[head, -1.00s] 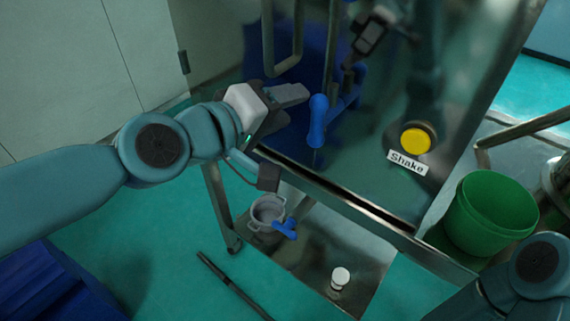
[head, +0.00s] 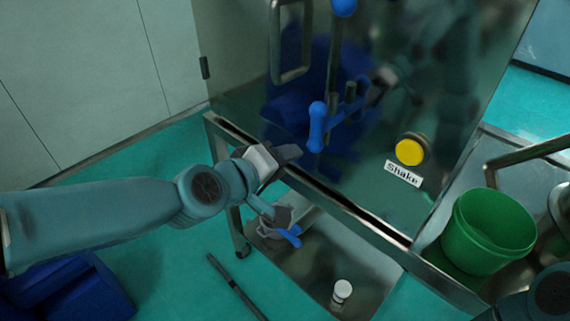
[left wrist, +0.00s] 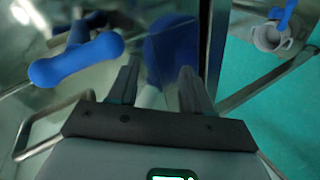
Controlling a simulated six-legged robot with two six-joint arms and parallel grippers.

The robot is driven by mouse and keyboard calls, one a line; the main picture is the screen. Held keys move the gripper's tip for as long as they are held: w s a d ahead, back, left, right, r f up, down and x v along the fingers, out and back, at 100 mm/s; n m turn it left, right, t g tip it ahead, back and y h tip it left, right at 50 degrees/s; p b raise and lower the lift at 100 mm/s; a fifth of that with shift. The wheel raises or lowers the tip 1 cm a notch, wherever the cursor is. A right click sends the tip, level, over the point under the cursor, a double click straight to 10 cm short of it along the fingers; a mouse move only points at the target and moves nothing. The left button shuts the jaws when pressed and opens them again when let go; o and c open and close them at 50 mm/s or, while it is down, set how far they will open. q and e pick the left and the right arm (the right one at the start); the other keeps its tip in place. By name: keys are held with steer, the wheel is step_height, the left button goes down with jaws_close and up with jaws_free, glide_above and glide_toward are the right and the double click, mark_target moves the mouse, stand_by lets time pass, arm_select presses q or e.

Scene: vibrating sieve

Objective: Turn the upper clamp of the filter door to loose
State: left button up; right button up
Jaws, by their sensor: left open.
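The filter door is a shiny metal panel (head: 300,140) with a long grey handle (head: 290,50). A blue clamp handle (head: 317,127) stands on its lower part and shows large in the left wrist view (left wrist: 75,60). Another blue knob (head: 343,7), higher on the door, is cut off by the top edge; it may belong to the upper clamp. My left gripper (head: 288,153) is open and empty, just below and left of the lower blue handle, not touching it. Its two fingers show apart in the left wrist view (left wrist: 158,88). My right gripper is out of view.
A yellow button (head: 410,151) sits above a "Shake" label (head: 403,173). A green bucket (head: 487,232) stands at the right. A metal ledge (head: 350,212) runs under the door.

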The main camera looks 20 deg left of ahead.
mark_target(343, 8)
arm_select(q)
steer(key=shift+f, duration=0.1)
stand_by(0.4)
steer(key=s+a+r+m+t+h+b, duration=0.1)
steer(key=s+r+m+t+h+b, duration=0.3)
steer(key=r, duration=0.9)
steer(key=s+r+m+t+h+p, duration=0.1)
steer(key=s+r+t, duration=0.35)
steer(key=r, duration=0.85)
steer(key=shift+g, duration=0.95)
steer(key=p+x, duration=0.3)
steer(key=x, duration=1.1)
steer(key=shift+d+f, duration=0.15)
steer(key=shift+d, duration=0.05)
jaws_close()
